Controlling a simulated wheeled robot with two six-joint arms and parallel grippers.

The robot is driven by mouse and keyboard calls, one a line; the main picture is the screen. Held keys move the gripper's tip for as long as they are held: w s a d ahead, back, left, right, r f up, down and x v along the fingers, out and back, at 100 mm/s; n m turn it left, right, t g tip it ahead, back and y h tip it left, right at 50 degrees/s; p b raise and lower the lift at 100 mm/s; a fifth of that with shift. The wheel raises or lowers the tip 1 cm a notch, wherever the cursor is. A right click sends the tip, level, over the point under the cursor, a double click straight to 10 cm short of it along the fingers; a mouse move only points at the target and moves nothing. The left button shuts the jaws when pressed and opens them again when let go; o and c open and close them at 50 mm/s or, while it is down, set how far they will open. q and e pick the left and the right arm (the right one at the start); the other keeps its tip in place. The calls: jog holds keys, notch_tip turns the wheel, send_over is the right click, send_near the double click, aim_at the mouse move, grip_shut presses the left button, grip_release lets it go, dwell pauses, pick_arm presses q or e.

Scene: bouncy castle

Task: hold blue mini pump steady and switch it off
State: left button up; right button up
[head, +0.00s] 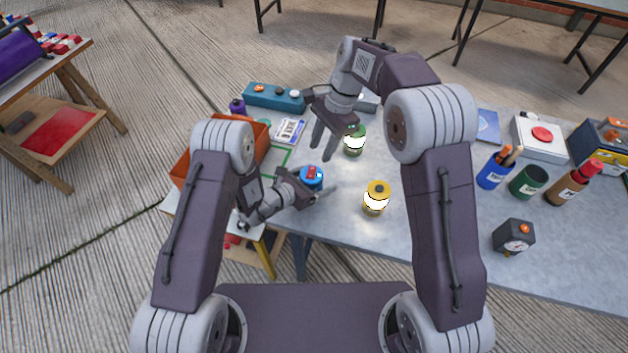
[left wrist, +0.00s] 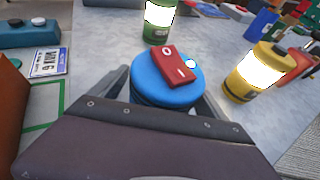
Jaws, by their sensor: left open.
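The blue mini pump (head: 314,174) stands upright on the grey table near its left front part. A red rocker switch (left wrist: 172,66), marked with a circle and a bar, sits on its round top; a small white dot shows beside it. My left gripper (head: 318,193) is open, with one finger on each side of the pump's body; I cannot tell whether they touch it. In the left wrist view the pump (left wrist: 150,88) sits between these fingers, its lower part hidden. My right gripper (head: 321,157) is open and empty, above and just behind the pump, pointing down.
A green lantern (head: 355,140) and a yellow lantern (head: 376,203) stand close to the right. An orange bin (head: 181,165) is at the left. A teal box (head: 272,97) and a label card (head: 289,130) lie behind. Cups, a bottle and a dark gauge box (head: 513,236) stand farther right.

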pick_arm(q)
jog(key=c, duration=1.7)
grip_shut()
pick_arm(e)
jog(key=shift+c, duration=0.9)
jog(key=d, duration=0.1)
jog(key=d+f+n+h, duration=0.1)
jog(key=w+d+t, duration=0.1)
jog(key=shift+d+f+h, duration=0.1)
jog(key=shift+f+h, duration=0.15)
jog(key=shift+h, duration=0.15)
grip_shut()
pick_arm(q)
jog(key=shift+s+a, duration=0.1)
pick_arm(e)
jog(key=s+a+r+n+t+h, duration=0.2)
jog(key=s+a+r+n+t, duration=0.1)
jog(key=a+r+n, duration=0.3)
jog(key=shift+s+a+r+n+t, duration=0.45)
jog(key=shift+s+n, duration=0.1)
jog(key=shift+n, duration=0.15)
